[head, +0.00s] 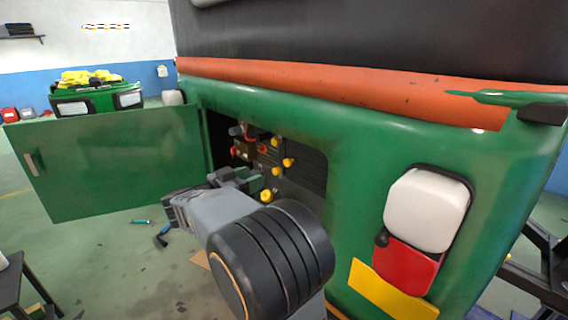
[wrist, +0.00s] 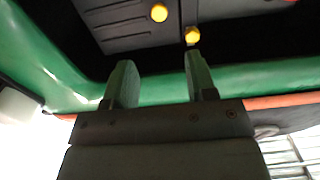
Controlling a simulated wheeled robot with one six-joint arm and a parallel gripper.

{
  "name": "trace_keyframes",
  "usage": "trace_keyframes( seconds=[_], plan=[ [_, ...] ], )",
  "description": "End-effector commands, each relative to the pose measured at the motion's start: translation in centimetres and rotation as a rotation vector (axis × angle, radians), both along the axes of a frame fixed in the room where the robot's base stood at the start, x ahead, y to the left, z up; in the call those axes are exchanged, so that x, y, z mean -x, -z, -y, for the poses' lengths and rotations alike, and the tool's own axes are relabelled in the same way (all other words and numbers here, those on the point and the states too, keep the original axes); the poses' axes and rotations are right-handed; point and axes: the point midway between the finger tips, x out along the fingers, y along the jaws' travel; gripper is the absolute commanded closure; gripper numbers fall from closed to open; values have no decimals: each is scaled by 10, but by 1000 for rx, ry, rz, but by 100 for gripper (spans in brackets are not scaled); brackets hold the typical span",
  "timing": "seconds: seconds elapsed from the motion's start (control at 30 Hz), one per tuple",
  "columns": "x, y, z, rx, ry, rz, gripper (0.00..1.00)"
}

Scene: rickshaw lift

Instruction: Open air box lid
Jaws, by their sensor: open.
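The rear compartment of the green vehicle (head: 350,170) is open, with its green door (head: 110,165) swung out to the left. Inside is a dark panel with several yellow knobs (head: 288,162), and I cannot tell which edge belongs to the air box lid. In the wrist view a dark grey ribbed panel (wrist: 115,22), perhaps the lid, shows at the top with yellow knobs (wrist: 158,12) on and beside it. My gripper (head: 246,181) is at the compartment opening; in the wrist view its green fingers (wrist: 160,78) are apart with nothing between them. My arm hides the lower part of the opening.
The compartment's green rim (wrist: 245,80) lies close around my fingers. A red and white tail lamp (head: 425,215) is on the body to the right. A small tool (head: 162,237) lies on the floor below the door. A dark stand (head: 12,280) is at the lower left.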

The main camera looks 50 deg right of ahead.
Motion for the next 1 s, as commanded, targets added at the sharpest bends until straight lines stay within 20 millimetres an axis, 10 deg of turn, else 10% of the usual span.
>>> trace_keyframes(
  seconds=[0.6,1.0],
  plan=[
    [9,-1,107,1,5,-1,49],
    [10,0,127,1,2,0,49]
  ],
)
